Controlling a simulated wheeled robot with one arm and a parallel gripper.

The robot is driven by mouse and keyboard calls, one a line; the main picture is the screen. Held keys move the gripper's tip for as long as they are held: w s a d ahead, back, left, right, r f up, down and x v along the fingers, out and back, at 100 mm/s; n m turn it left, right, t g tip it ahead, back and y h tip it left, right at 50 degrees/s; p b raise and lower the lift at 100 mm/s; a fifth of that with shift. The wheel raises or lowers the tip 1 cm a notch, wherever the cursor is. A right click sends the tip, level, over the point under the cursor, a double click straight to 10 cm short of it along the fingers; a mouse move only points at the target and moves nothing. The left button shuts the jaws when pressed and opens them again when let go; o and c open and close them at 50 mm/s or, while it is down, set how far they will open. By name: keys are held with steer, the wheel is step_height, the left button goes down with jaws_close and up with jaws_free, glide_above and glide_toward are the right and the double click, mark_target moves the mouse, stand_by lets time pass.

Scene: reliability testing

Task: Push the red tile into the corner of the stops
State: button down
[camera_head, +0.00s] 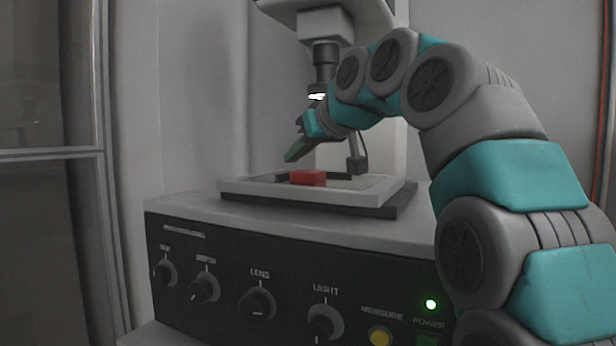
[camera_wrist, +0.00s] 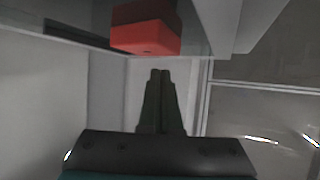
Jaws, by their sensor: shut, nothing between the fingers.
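The red tile (camera_head: 307,177) lies on the pale stage plate (camera_head: 365,196) under the microscope. In the wrist view the tile (camera_wrist: 146,36) is beyond my fingertips, at the top. A dark low bar (camera_head: 347,177), apparently one of the stops, shows right of the tile in the head view. A dark strip (camera_wrist: 76,33) left of the tile in the wrist view may also be a stop. The corner itself is not clear. My gripper (camera_head: 290,159) is shut and empty, above and left of the tile, apart from it. Its fingers also show in the wrist view (camera_wrist: 160,74).
The microscope's lens tube (camera_head: 325,60) hangs above the stage, with a small dark fitting (camera_head: 357,164) at the right rear. The stage rests on a box with a black knob panel (camera_head: 290,285). The front part of the stage plate is clear.

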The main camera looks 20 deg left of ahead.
mark_target(324, 179)
steer(key=shift+s+d+b, duration=0.2)
steer(key=shift+d+b, duration=0.45)
steer(key=shift+d, duration=1.5)
steer(key=shift+s+d+b, duration=0.15)
steer(key=shift+d+b, duration=0.5)
steer(key=shift+d, duration=1.45)
steer(key=shift+f, duration=0.1)
steer(key=shift+f+b, duration=0.35)
steer(key=shift+b, duration=0.1)
steer(key=shift+f+b, duration=0.3)
steer(key=shift+f, duration=0.05)
steer(key=shift+f+b, duration=0.65)
steer(key=shift+f, duration=0.05)
steer(key=shift+r+p, duration=0.25)
steer(key=shift+p, duration=0.05)
steer(key=shift+a, duration=0.15)
